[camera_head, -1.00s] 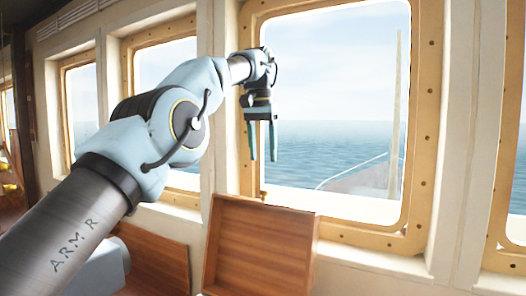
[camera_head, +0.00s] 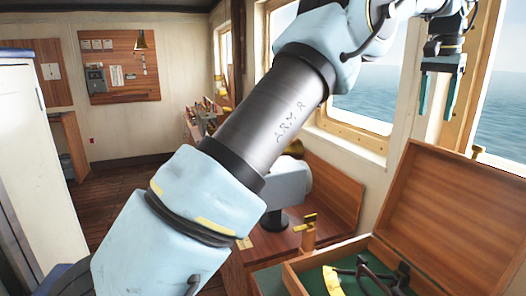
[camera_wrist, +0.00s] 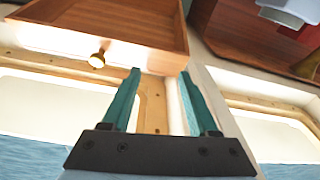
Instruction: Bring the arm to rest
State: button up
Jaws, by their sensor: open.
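My gripper (camera_head: 437,95) hangs at the upper right of the head view, in front of the window, with its two teal fingers pointing down. The fingers are apart with nothing between them. My arm reaches up from the lower left across the middle of the head view, bent at the elbow near the top edge. In the wrist view my gripper (camera_wrist: 160,85) also shows open and empty. The gripper is apart from the wooden box below it.
An open wooden box (camera_head: 455,215) with a raised lid stands at the lower right, holding a yellow and dark instrument (camera_head: 350,278) on green lining. A wooden console (camera_head: 330,195) lies behind my arm. A white cabinet (camera_head: 40,170) stands left. Floor (camera_head: 120,195) is clear between.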

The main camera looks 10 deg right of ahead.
jog(key=w+a+f+n+b, duration=0.15)
jog(key=w+a+f, duration=0.3)
jog(key=a, duration=0.45)
jog(key=w+a+f+n, duration=0.25)
jog(key=a+f, duration=0.25)
jog(key=a, duration=0.5)
jog(key=w+a+f+n+b, duration=0.1)
jog(key=w+a+f+n, duration=0.1)
jog(key=w+a+f, duration=0.5)
jog(key=s+a+f+n, duration=0.2)
jog(key=s+a+f, duration=0.2)
jog(key=a, duration=0.5)
jog(key=s+a+f+n+b, duration=0.1)
jog(key=s+a+f, duration=0.3)
jog(key=s+a, duration=0.4)
jog(key=s+a+f+n+y+b, duration=0.1)
jog(key=s+a+f+n, duration=0.2)
jog(key=a, duration=0.9)
jog(key=s+f, duration=0.1)
jog(key=s, duration=0.2)
jog(key=shift+t, duration=0.4)
jog(key=shift+o, duration=0.3)
